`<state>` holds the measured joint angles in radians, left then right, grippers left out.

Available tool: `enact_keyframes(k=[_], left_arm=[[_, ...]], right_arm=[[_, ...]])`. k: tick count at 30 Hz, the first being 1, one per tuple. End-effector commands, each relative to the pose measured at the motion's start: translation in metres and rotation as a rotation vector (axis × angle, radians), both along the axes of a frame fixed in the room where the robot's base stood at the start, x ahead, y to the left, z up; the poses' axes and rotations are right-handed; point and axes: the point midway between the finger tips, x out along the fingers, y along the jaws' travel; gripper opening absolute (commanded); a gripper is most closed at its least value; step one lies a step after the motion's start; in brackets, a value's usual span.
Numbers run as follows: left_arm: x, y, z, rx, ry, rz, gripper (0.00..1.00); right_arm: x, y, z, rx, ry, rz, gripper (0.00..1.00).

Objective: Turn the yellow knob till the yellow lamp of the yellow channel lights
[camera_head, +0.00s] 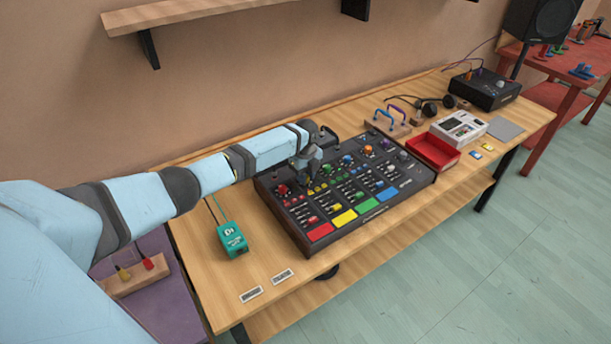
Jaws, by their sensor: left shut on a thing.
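The black mixer console (378,219) lies on the wooden bench, with rows of coloured knobs, sliders and pads. My left gripper (308,172) reaches down over its upper left part, between the red knob (282,190) and the blue knob (347,160). It is shut on a knob there, at the place of the yellow channel; the gripper hides the knob. The yellow pad (345,217) marks that channel at the front edge. Small coloured lamps show below the gripper, but they are too small to tell whether the yellow one is lit. My right gripper is not in view.
A teal box (232,239) stands left of the console on the bench (215,286). A red tray (433,152), a white device (460,128) and a stand with blue and purple handles (388,127) are to the right. A shelf (190,12) hangs above.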

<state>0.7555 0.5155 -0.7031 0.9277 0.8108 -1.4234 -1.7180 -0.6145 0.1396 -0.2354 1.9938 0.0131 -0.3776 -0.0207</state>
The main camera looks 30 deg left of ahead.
Motion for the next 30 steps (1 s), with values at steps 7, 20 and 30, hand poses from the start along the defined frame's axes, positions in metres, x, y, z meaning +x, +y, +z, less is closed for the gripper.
enact_keyframes(k=[7, 20, 30], left_arm=[[0.0003, -0.0006, 0.0004, -0.001, -0.001, -0.029, 0.03], [0.0002, -0.0006, 0.0005, -0.001, -0.001, -0.029, 0.49], [0.0004, -0.0001, 0.0031, 0.000, -0.001, -0.029, 0.52]], right_arm=[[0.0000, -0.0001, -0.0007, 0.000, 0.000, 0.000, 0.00], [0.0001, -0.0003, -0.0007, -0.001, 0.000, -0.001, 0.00], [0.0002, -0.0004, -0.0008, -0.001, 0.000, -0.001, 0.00]])
